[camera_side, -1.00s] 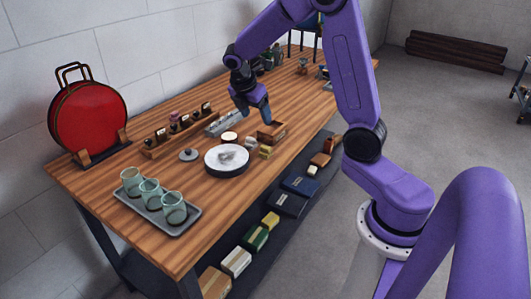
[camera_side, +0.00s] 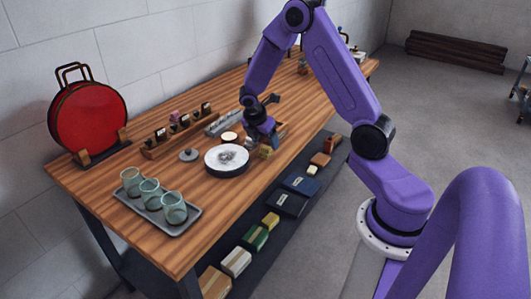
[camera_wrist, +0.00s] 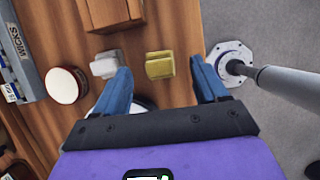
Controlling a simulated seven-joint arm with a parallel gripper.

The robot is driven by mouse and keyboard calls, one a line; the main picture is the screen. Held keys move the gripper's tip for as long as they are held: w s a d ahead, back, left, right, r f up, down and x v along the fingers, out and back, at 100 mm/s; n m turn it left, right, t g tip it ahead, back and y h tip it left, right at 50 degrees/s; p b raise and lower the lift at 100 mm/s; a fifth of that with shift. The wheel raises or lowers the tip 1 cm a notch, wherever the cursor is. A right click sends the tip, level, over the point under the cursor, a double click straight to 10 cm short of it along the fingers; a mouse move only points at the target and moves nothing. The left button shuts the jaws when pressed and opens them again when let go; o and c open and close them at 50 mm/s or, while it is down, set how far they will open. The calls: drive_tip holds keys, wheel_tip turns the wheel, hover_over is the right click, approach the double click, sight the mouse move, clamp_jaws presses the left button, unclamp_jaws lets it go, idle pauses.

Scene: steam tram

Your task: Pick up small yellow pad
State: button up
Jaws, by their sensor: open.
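The small yellow pad (camera_wrist: 160,65) lies on the wooden table in the wrist view. It also shows in the side view (camera_side: 265,153), just beside my gripper. My gripper (camera_wrist: 160,77) is open, with one blue finger to the left of the pad and one to the right. There are gaps between the pad and both fingers, and nothing is held. In the side view my gripper (camera_side: 261,140) is low over the table, and its fingertips are partly hidden.
A pale grey block (camera_wrist: 105,64) lies close to the left finger. A wooden box (camera_wrist: 108,13) is beyond the pad. A round white-topped tin (camera_wrist: 66,86) and a round white-topped plate (camera_side: 227,158) are nearby. The table edge is close on the right in the wrist view.

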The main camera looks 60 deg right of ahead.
sight(266, 146)
drive_tip(key=shift+x, duration=2.15)
drive_tip(key=shift+w, duration=0.1)
drive_tip(key=c, duration=1.1)
drive_tip(key=shift+r, duration=0.1)
drive_tip(key=shift+r, duration=0.4)
wheel_tip(266, 146, up, 2)
drive_tip(key=shift+a+r, duration=0.1)
drive_tip(key=shift+s+a+r, duration=0.9)
drive_tip(key=shift+s+r, duration=0.75)
drive_tip(key=shift+s, duration=0.5)
drive_tip(key=shift+s+a+r, duration=0.9)
drive_tip(key=shift+s+r, duration=0.7)
drive_tip(key=shift+s, duration=0.55)
drive_tip(key=shift+s+a+r, duration=0.9)
drive_tip(key=shift+s+r, duration=0.75)
drive_tip(key=shift+s, duration=0.5)
